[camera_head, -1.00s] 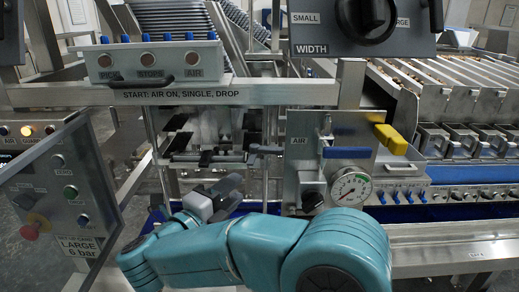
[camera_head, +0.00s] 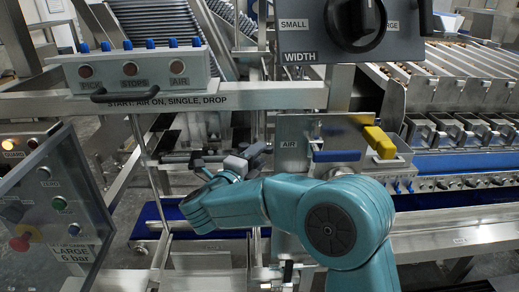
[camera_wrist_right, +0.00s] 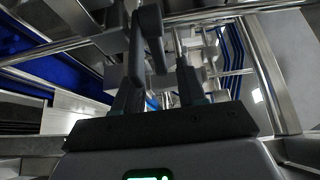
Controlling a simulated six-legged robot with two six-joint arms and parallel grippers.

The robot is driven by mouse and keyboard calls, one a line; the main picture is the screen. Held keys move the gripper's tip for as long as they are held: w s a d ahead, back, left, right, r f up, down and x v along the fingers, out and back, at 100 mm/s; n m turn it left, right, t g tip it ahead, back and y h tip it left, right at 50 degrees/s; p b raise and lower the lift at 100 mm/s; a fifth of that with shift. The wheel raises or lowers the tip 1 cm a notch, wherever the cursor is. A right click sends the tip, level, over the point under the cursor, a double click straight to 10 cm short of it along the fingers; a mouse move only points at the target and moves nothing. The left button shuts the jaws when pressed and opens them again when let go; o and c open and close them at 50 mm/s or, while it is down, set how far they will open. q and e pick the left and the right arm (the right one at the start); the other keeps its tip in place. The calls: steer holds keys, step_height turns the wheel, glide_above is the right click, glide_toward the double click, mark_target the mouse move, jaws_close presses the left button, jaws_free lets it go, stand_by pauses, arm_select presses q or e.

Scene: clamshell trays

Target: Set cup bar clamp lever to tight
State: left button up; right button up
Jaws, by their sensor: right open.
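My right gripper (camera_head: 254,152) reaches in toward the cup bar area behind the front rail. In the right wrist view its two dark fingers (camera_wrist_right: 160,85) stand apart, with nothing gripped that I can see. A dark, bent handle (camera_wrist_right: 152,38) shows just beyond and partly between the fingertips; it looks like the cup bar clamp lever, but I cannot tell its setting or whether the fingers touch it. My left gripper is not in view.
A WIDTH knob box (camera_head: 350,30) hangs above right. The push-button box (camera_head: 130,72) sits on a rail at upper left. A tilted control panel (camera_head: 52,200) stands at left.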

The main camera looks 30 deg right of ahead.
steer(key=shift+x, duration=0.85)
steer(key=shift+w, duration=0.1)
steer(key=c, duration=0.7)
jaws_close()
